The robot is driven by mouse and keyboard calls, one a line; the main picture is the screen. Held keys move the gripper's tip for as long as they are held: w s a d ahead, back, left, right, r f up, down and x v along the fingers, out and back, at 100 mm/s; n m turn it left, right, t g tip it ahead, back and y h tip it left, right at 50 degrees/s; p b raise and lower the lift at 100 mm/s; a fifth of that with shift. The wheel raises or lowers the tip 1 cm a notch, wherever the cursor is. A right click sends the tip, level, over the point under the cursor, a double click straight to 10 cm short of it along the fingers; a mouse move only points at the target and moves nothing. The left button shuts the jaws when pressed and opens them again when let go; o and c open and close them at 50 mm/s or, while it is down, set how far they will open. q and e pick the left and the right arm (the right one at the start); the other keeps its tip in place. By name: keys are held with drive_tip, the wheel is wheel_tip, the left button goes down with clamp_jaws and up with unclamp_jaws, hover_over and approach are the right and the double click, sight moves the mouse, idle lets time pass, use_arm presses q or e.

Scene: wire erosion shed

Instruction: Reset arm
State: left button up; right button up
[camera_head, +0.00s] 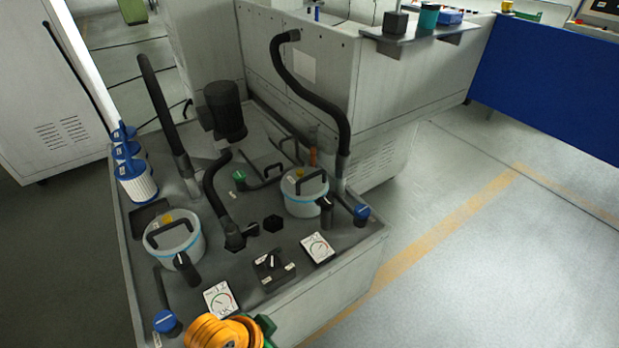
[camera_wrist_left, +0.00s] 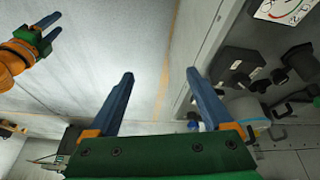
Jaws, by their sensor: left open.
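The task names only an arm. My left gripper (camera_wrist_left: 160,82) fills the lower part of the left wrist view, with a green body and two blue fingers on orange mounts. Its fingers are wide apart and nothing is between them. In the head view an orange arm part of mine with a bit of green shows at the bottom edge, and no fingertips show there. My right gripper (camera_wrist_left: 61,22) is at the upper left of the left wrist view, on an orange arm. Its two blue fingers stand apart and nothing shows between them.
A grey machine unit (camera_head: 310,296) stands close in front, carrying two lidded canisters (camera_head: 176,240) (camera_head: 305,193), gauges (camera_head: 318,248), black hoses (camera_head: 312,95) and blue-capped filters (camera_head: 136,180). A white machine cabinet (camera_head: 290,62) is behind. Open floor (camera_head: 480,270) lies to the right.

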use_arm(q)
drive_tip(key=s+a+n+y, duration=0.3)
drive_tip(key=s+a+n, duration=0.3)
drive_tip(key=a, duration=0.4)
wheel_tip(320, 180, down, 18)
drive_tip(key=s, duration=0.2)
drive_tip(key=s+a+f+g, duration=0.2)
drive_tip(key=s+f, duration=0.6)
drive_tip(key=s, duration=0.3)
drive_tip(key=shift+s+a+f, duration=0.2)
drive_tip(key=shift+f, duration=0.15)
